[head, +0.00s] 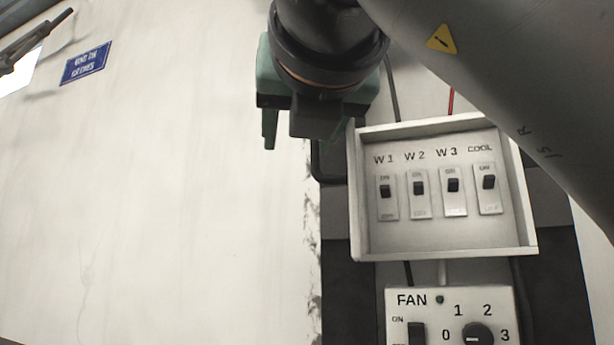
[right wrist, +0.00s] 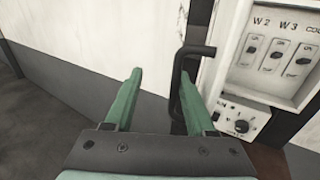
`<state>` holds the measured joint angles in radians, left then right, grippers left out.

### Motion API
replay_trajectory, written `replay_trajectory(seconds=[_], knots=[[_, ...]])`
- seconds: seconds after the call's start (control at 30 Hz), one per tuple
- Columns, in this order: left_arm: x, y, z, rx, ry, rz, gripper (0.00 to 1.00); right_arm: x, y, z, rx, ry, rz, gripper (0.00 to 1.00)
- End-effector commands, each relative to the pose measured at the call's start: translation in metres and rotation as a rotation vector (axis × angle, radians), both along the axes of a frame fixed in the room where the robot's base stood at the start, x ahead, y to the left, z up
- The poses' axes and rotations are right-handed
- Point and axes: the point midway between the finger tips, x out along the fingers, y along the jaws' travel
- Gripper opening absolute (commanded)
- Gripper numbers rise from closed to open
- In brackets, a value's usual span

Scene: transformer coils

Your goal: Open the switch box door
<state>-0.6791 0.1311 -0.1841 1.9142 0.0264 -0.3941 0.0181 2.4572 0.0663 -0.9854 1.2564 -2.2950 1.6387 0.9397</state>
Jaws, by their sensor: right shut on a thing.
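The switch box (head: 440,250) is a pale shallow box on the wall. Its front is uncovered and switches labelled W1, W2, W3 and COOL show inside. It also shows at the right of the right wrist view (right wrist: 232,75). A dark bent handle (right wrist: 187,52) stands out at the box's left side. My right gripper (head: 290,135) is left of and above the box in the head view, partly hidden by its own wrist. In the right wrist view its green fingers (right wrist: 160,75) are spread, with the handle beside the right finger; the contact is hidden. My left gripper is not in view.
A FAN control box (head: 450,300) with a knob sits just below the switch box. Cables run above and below. My right arm crosses the upper right. A blue sign (head: 86,63) hangs on the white wall at upper left.

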Motion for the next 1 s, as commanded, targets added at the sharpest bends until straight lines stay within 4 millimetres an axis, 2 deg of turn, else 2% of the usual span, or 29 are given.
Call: replay_trajectory(seconds=[0.03,0.43,0.57,0.77,0.8,0.93,0.97,1.0], knots=[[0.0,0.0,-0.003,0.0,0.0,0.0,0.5,-0.015,0.02,-0.01,-0.019,0.01,0.046,0.24],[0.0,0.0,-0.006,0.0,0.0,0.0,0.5,-0.045,0.03,-0.008,-0.02,0.002,0.047,0.24],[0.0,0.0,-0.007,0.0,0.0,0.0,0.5,-0.053,0.033,-0.007,-0.019,0.002,0.048,0.34],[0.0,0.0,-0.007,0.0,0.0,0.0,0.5,-0.066,0.039,-0.007,-0.02,0.001,0.049,0.55],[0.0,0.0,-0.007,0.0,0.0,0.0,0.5,-0.069,0.04,-0.007,-0.02,0.001,0.048,0.56],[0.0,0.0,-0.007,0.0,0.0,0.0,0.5,-0.077,0.043,-0.007,-0.02,0.001,0.049,0.56],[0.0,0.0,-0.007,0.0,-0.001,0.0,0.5,-0.079,0.043,-0.007,-0.019,0.003,0.049,0.53],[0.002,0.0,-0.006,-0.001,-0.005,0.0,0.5,-0.082,0.044,-0.007,-0.021,0.002,0.049,0.24]])
